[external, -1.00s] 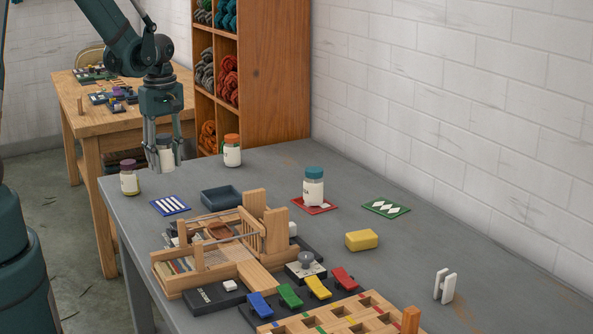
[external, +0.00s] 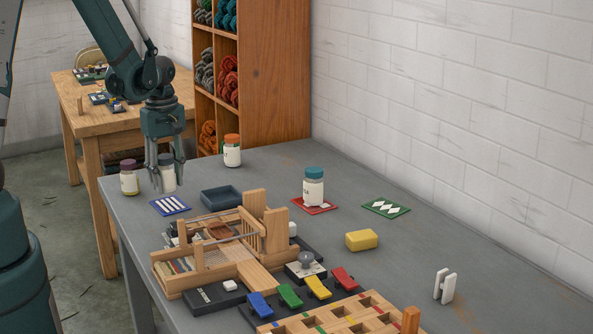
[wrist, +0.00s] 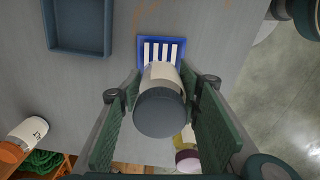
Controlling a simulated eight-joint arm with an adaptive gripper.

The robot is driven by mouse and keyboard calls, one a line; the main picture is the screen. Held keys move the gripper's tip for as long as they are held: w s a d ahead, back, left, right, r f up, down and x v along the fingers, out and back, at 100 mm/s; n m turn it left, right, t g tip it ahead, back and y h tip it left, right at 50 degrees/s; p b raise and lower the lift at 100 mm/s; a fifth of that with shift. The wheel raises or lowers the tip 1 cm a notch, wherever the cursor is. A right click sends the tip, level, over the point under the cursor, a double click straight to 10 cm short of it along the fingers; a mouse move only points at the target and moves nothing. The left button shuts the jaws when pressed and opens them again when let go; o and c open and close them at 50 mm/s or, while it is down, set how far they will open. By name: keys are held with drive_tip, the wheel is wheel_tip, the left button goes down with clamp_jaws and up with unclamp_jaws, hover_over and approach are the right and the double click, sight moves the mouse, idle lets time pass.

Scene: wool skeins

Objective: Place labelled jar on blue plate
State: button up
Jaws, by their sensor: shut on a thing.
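My gripper (external: 166,186) is shut on a white-labelled jar with a dark grey lid (external: 167,172). In the wrist view the jar (wrist: 160,108) stands between both fingers (wrist: 160,90), lid toward the camera. The blue plate (external: 170,207) is a flat blue square with white stripes. It lies on the table just in front of the held jar in the external view. In the wrist view the jar hides the near part of the blue plate (wrist: 182,45). I cannot tell whether the jar's base touches anything.
A purple-lidded jar (external: 129,178) stands close left of my gripper. An orange-lidded jar (external: 232,152) stands behind right. A dark tray (external: 221,198) is right of the plate. A wooden loom (external: 215,245) stands in front. A teal-lidded jar (external: 313,187) sits on a red plate.

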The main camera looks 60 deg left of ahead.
sight(165, 156)
idle(0.3)
drive_tip(key=shift+f+b, duration=0.4)
drive_tip(key=shift+f, duration=1.7)
drive_tip(key=shift+f, duration=0.15)
drive_tip(key=o, duration=1)
drive_tip(key=shift+r, duration=0.2)
drive_tip(key=shift+r+p, duration=1.05)
drive_tip(key=shift+r, duration=4.95)
